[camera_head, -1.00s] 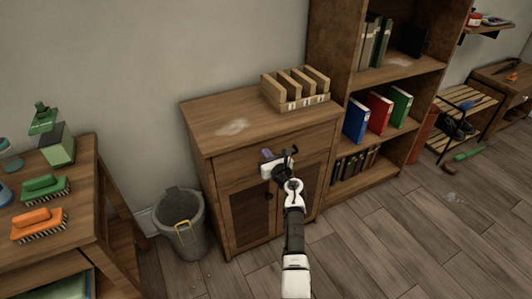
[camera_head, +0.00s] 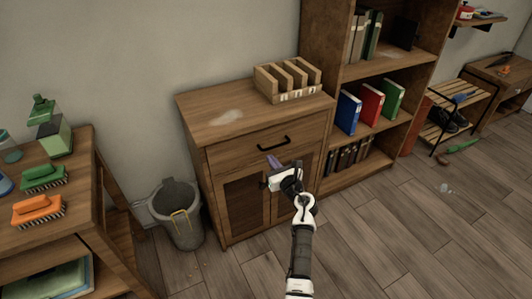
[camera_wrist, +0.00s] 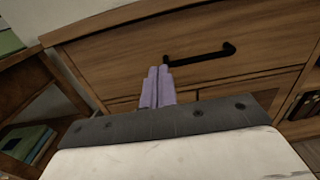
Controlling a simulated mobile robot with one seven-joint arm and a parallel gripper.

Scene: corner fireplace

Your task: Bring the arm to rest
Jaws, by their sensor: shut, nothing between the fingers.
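My gripper (camera_head: 273,162) is in front of the wooden cabinet (camera_head: 225,160), a little below the black handle of its drawer (camera_head: 274,143). Its purple fingers are together with nothing between them. In the wrist view the shut fingers (camera_wrist: 158,88) point toward the drawer front, and the black handle (camera_wrist: 200,55) shows just beyond and to the right of their tips. The fingers look apart from the handle. The drawer looks closed. My arm reaches up from the bottom of the head view.
A wooden sorter (camera_head: 287,82) stands on the cabinet. A grey bin (camera_head: 178,215) is on the floor to its left, beside a table (camera_head: 84,215) with brushes. A bookshelf (camera_head: 373,80) with binders adjoins on the right. Floor at the lower right is mostly clear.

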